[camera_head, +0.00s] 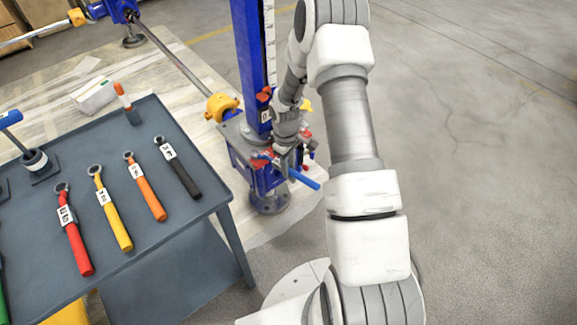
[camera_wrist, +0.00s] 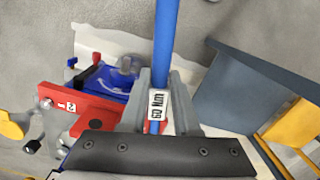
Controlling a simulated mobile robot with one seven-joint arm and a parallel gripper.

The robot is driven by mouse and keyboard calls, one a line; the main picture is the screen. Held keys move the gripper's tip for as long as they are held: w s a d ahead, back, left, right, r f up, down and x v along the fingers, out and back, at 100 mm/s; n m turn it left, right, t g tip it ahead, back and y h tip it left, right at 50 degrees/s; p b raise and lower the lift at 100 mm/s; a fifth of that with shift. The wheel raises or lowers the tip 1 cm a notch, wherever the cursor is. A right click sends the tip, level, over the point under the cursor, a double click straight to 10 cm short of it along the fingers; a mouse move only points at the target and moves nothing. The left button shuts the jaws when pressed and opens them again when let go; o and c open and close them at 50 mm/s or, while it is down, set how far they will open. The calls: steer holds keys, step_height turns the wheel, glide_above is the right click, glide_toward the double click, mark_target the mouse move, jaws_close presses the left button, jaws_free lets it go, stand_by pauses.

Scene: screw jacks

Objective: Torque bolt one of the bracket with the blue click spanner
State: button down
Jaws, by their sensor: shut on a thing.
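The blue click spanner (camera_wrist: 166,40) runs up the wrist view from between the fingers of my gripper (camera_wrist: 162,100). Its white label reads 60 Nm. My gripper is shut on it at the label. In the head view the blue handle (camera_head: 304,179) sticks out to the lower right of the screw jack, below my gripper (camera_head: 284,150). A red bracket part (camera_wrist: 85,110) with a small white marker is left of the fingers, beside a blue part (camera_wrist: 105,80). The spanner's head is hidden, so I cannot tell whether it sits on a bolt.
A grey table (camera_head: 150,240) at left holds red (camera_head: 75,240), yellow (camera_head: 113,220), orange (camera_head: 149,195) and black (camera_head: 180,172) spanners. The blue jack column (camera_head: 250,60) stands close to my arm, with a yellow fitting (camera_head: 220,106). The floor at right is clear.

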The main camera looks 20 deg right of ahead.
steer(key=shift+f+b, duration=0.55)
steer(key=shift+f, duration=0.25)
steer(key=s+a+m+b, duration=0.1)
steer(key=a+m, duration=0.9)
steer(key=a, duration=0.1)
steer(key=shift+s+a, duration=0.3)
steer(key=shift+a, duration=0.05)
stand_by(1.4)
